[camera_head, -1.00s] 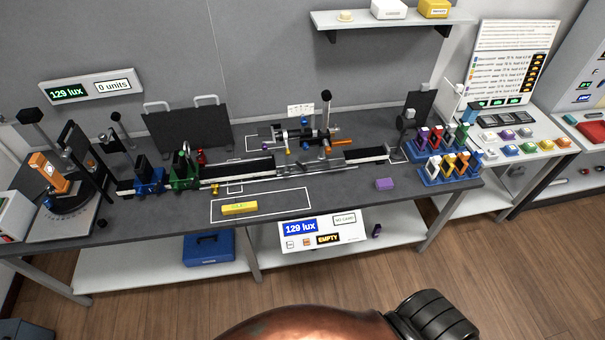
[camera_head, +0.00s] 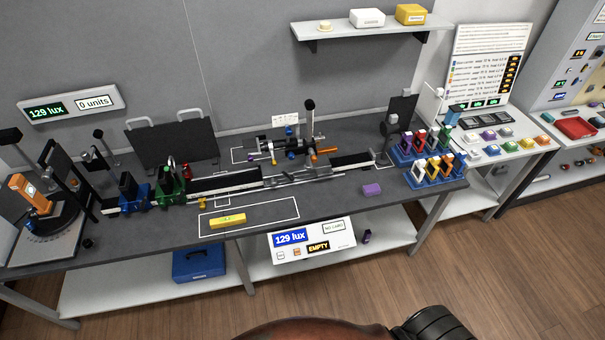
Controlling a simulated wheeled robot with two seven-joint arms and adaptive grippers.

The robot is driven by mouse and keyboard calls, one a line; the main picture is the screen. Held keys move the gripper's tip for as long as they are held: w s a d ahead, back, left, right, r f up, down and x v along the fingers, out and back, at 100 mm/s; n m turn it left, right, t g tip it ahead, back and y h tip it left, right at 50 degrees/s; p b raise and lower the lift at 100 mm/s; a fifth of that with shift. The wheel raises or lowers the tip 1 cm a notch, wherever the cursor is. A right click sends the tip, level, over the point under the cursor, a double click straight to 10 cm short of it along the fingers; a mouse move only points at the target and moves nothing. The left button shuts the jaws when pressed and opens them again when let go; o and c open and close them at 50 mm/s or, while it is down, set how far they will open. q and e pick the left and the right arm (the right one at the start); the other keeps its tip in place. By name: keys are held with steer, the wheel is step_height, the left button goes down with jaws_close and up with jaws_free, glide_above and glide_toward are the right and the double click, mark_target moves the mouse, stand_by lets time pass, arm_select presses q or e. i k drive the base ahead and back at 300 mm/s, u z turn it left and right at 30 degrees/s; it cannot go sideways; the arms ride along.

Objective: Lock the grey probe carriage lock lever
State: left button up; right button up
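A grey carriage (camera_head: 318,171) sits toward the right part of the long dark rail (camera_head: 228,181) on the bench. It appears to be the probe carriage, but its lock lever is too small to make out for certain. Behind it stands a dark instrument with a tall black post (camera_head: 310,112) and an orange part (camera_head: 325,151). Blue (camera_head: 135,195) and green (camera_head: 170,188) carriages sit on the rail's left part. Neither gripper is in view. Only a copper-coloured and black part of my own body shows at the bottom edge.
A lux display (camera_head: 312,240) hangs at the front edge. Open wooden floor lies in front.

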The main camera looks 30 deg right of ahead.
mark_target(291, 176)
steer(key=z, duration=1)
steer(key=k, duration=0.85)
steer(key=u, duration=0.9)
steer(key=i, duration=0.5)
